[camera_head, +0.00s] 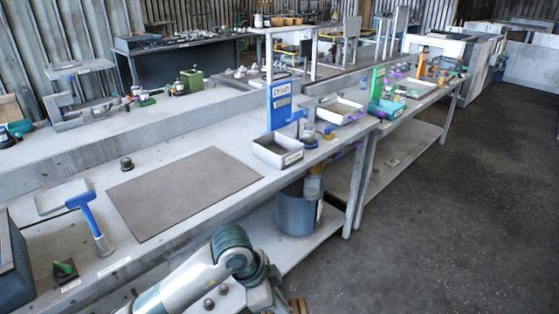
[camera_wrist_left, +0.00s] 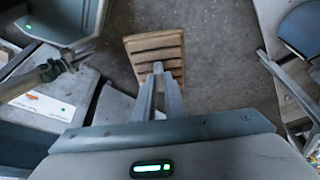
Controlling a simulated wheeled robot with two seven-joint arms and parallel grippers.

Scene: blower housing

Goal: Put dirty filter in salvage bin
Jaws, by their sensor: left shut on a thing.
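The dirty filter (camera_wrist_left: 155,48) is a tan-brown ribbed slab in the left wrist view. My left gripper (camera_wrist_left: 158,72) is shut on its near edge, and the filter hangs out beyond the fingertips over the dark floor. In the head view my left arm crosses the bottom; its gripper is out of frame, and a small brown ribbed piece of the filter (camera_head: 298,308) shows at the bottom edge. A blue-grey round bin (camera_head: 296,210) stands on the shelf under the bench; I cannot read whether it is the salvage bin.
A second bench (camera_head: 420,105) continues behind. The floor (camera_head: 440,220) on the right is clear.

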